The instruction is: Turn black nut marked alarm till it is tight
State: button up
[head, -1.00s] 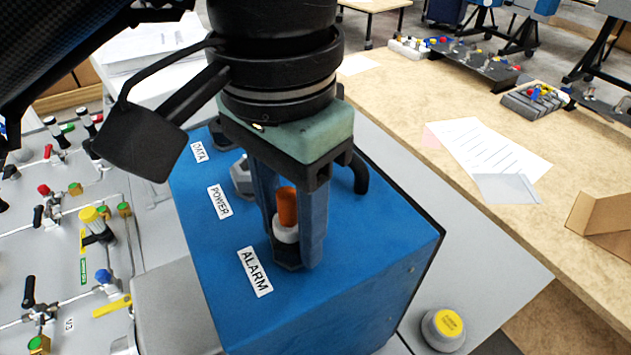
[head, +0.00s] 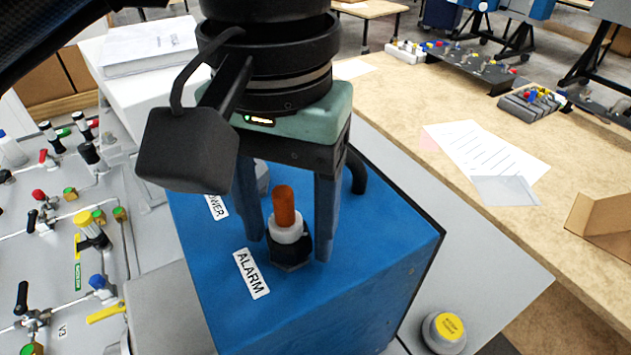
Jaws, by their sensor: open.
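The black nut (head: 289,255) sits on top of the blue box (head: 370,270), beside the white ALARM label (head: 252,273). A white collar (head: 287,230) and an orange cable or plug (head: 285,204) stand upright out of it. My gripper (head: 288,248) points down over the nut and is open. One finger is at the left of the nut and the other at its right. The right finger's tip is close to the nut; whether it touches I cannot tell.
The POWER label (head: 216,206) lies farther back, with a grey fitting partly hidden behind my gripper. A black curved handle or hose (head: 356,170) rises behind the right finger. A yellow-topped button (head: 444,329) stands at the right. A valve panel fills the left.

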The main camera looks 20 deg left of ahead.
jog(key=n, duration=0.5)
jog(key=shift+b, duration=0.35)
jog(key=n, duration=0.4)
jog(key=n+b, duration=0.1)
jog(key=n, duration=0.4)
jog(key=shift+n, duration=0.3)
jog(key=n, duration=0.4)
jog(key=shift+n+b, duration=0.3)
